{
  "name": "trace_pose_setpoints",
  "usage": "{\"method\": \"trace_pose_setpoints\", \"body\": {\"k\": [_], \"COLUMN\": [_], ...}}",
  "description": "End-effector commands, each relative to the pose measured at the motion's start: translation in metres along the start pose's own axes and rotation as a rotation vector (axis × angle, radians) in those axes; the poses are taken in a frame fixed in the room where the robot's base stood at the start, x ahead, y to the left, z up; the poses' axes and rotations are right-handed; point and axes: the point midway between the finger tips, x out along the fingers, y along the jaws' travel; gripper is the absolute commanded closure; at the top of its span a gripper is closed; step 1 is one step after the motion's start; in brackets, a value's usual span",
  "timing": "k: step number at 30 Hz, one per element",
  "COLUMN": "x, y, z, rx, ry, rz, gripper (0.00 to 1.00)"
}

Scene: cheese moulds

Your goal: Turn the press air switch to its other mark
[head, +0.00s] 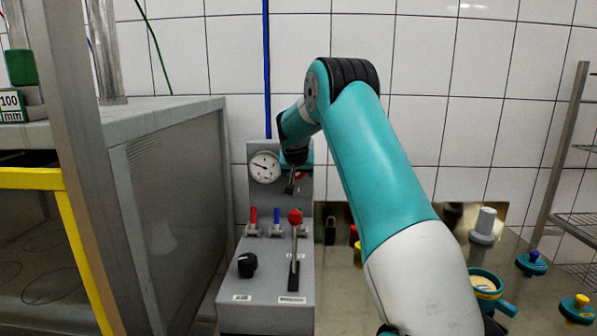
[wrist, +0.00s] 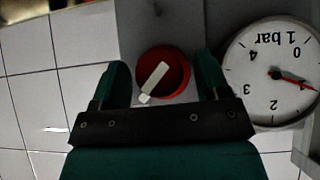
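The air switch is a red round knob (wrist: 179,71) with a white bar handle (wrist: 153,79) on a grey panel. In the wrist view the bar is slanted from lower left to upper right. No marks around it can be made out. My gripper (wrist: 161,80) is open, with one finger on each side of the knob and visible gaps between. How far the fingertips are from the panel I cannot tell. In the head view my gripper (head: 292,184) is in front of the upright panel, right of the gauge, and mostly hides the switch (head: 301,173).
A white pressure gauge (head: 265,167) is beside the switch; it also shows, upside down, in the wrist view (wrist: 270,72). Below are red and blue small valves, a red-knobbed lever (head: 295,217) and a black knob (head: 247,264). A grey cabinet (head: 175,200) stands left.

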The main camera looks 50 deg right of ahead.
Motion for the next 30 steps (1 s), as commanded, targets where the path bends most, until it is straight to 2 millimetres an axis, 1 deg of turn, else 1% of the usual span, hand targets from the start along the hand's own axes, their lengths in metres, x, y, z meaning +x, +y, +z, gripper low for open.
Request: {"method": "trace_pose_setpoints", "body": {"k": [1,2,3,4,11,17,23,30], "x": [-0.0001,-0.0001,-0.0002,-0.0002,-0.0001,-0.0009,-0.0018,-0.0020], "y": [0.0000,0.0001,0.0001,0.0001,0.0005,-0.0010,-0.0031,-0.0048], "z": [0.0000,0.0000,0.0000,0.0000,-0.0006,-0.0010,-0.0016,-0.0017], "rx": [0.000,0.000,0.000,0.000,-0.008,-0.056,-0.156,-0.315], "ry": [0.000,0.000,0.000,0.000,0.000,0.000,0.000,0.001], "rz": [0.000,0.000,0.000,0.000,0.008,0.055,0.153,0.311], "gripper": [0.42,0.49,0.58,0.63,0.63,0.63,0.63,0.63]}}
